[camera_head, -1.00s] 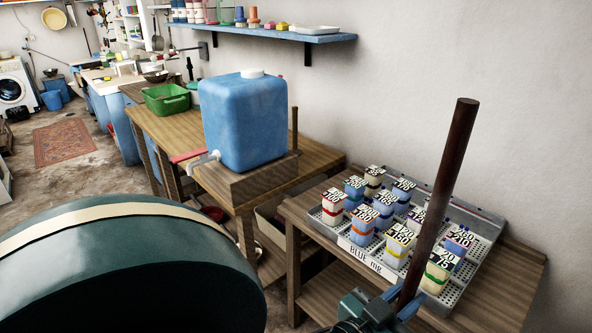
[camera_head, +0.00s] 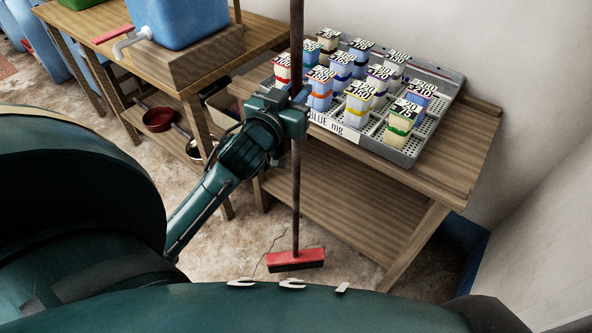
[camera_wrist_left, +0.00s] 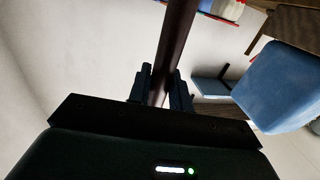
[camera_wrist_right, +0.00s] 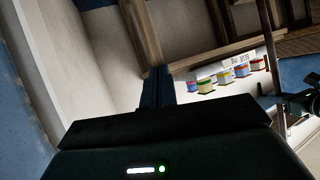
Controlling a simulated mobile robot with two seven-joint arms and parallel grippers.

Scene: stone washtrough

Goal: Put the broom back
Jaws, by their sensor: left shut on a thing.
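The broom has a dark brown handle (camera_head: 296,190) and a red head (camera_head: 296,260). It stands nearly upright in front of the table with the tray, its head low over the floor. I cannot tell whether the head touches the floor. My left gripper (camera_head: 297,112) is shut around the upper handle. The left wrist view shows the handle (camera_wrist_left: 174,45) between both fingers. My right gripper (camera_wrist_right: 157,87) shows only in its own wrist view, fingers together with nothing visible between them. The handle's top is cut off in the head view.
A grey tray (camera_head: 402,158) of labelled pots sits on the wooden table (camera_head: 440,172) just behind the handle. A blue water container (camera_head: 180,22) stands on the table at the left. A red bowl (camera_head: 158,119) is on its lower shelf. A wall closes the right side.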

